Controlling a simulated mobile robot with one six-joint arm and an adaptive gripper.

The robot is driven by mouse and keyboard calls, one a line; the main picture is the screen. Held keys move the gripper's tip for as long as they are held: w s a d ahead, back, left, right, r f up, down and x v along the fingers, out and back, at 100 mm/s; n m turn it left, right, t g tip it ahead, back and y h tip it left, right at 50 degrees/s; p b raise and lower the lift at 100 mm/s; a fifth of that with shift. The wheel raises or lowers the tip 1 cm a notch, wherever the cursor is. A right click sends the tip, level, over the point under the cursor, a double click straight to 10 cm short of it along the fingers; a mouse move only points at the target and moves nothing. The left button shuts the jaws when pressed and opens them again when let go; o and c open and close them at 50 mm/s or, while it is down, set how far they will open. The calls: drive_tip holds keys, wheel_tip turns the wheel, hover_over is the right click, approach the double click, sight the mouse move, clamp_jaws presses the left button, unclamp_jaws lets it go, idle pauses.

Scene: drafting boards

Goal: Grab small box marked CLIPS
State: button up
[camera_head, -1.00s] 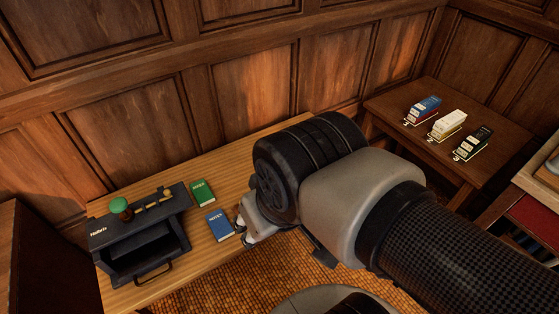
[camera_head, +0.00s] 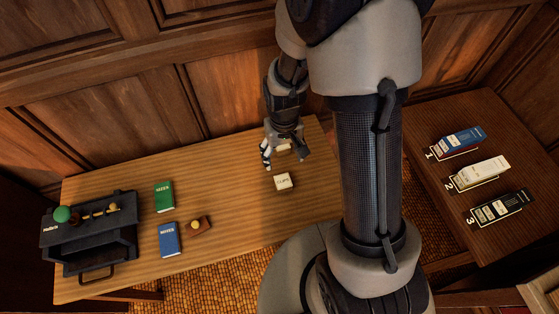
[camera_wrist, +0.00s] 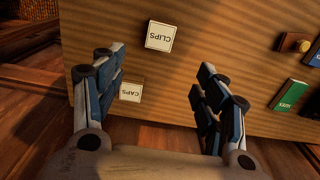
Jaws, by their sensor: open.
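The small cream box marked CLIPS (camera_wrist: 160,36) lies on the wooden table in the wrist view, its label upside down, ahead of my open fingers. In the head view the box marked CLIPS (camera_head: 283,181) sits on the table just in front of my gripper (camera_head: 283,150). A second small cream box, marked CAPS (camera_wrist: 130,92), lies nearer, beside the left finger. In the head view the CAPS box (camera_head: 283,147) is partly hidden by my gripper.
A green notebook (camera_head: 163,197) and a blue notebook (camera_head: 169,239) lie left on the table, beside a small wooden block with a yellow knob (camera_head: 200,224). Several numbered cartons stand on the right-hand table (camera_head: 425,190).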

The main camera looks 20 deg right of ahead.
drive_tip(key=b, duration=0.4)
approach(283, 181)
wheel_tip(283, 181, down, 6)
drive_tip(key=shift+w+r, duration=0.15)
drive_tip(key=shift+r, duration=0.1)
drive_tip(key=shift+f+b, duration=0.95)
drive_tip(key=shift+f, duration=1.7)
drive_tip(key=shift+s, duration=0.2)
drive_tip(key=shift+c, duration=0.3)
drive_tip(key=c, duration=1.1)
